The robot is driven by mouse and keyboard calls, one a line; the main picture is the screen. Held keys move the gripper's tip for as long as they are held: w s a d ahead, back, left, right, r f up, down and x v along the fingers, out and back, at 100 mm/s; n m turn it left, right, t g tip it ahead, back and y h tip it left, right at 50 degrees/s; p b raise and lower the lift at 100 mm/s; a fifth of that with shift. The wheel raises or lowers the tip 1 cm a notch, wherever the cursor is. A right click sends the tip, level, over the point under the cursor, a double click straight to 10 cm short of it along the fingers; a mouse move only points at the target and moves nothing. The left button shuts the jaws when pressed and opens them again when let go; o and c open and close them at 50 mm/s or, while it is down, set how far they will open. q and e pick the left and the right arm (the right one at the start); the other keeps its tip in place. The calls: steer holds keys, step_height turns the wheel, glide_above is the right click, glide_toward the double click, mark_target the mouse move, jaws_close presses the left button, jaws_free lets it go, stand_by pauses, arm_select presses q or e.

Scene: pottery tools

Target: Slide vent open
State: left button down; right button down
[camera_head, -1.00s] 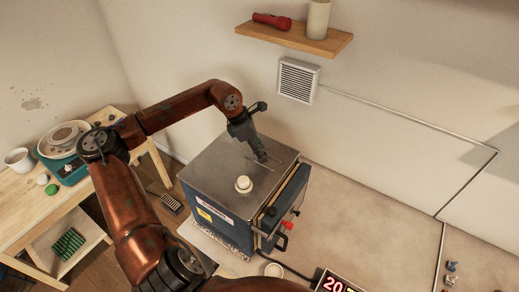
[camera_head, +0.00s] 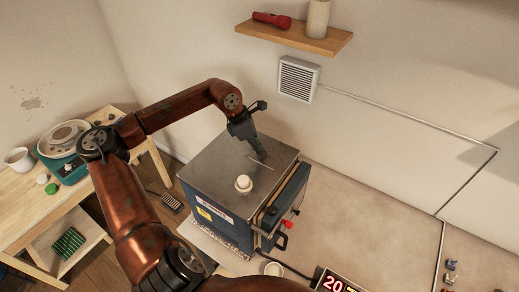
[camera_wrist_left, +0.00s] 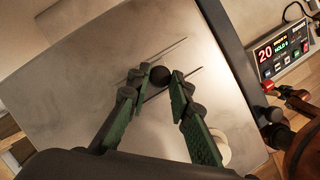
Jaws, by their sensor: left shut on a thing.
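The kiln (camera_head: 222,165) is a blue box with a grey metal top. The vent on its lid shows as a round dark knob (camera_wrist_left: 160,75) between two thin parallel rails (camera_wrist_left: 158,60) in the left wrist view. My left gripper (camera_head: 262,153) reaches down to the lid near its back edge. In the left wrist view its green-padded fingers (camera_wrist_left: 155,86) are shut on the knob, one on either side. The fingers hide the knob in the head view, where part of a rail shows beside them. My right gripper is not in view.
A cream plug (camera_head: 243,184) stands on the lid in front of the gripper. A red-lit controller (camera_head: 333,283) is at the bottom right. A wall vent (camera_head: 298,79) and a wooden shelf (camera_head: 294,38) are behind. A wooden table (camera_head: 30,205) with pottery things is at left.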

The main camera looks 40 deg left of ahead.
arm_select(q)
steer(key=d, duration=0.4)
steer(key=shift+w+d, duration=0.25)
steer(key=shift+d, duration=0.05)
steer(key=c, duration=1.7)
jaws_free()
steer(key=shift+d, duration=0.15)
steer(key=shift+c, duration=0.2)
steer(key=shift+a, duration=0.2)
steer(key=v, duration=1.2)
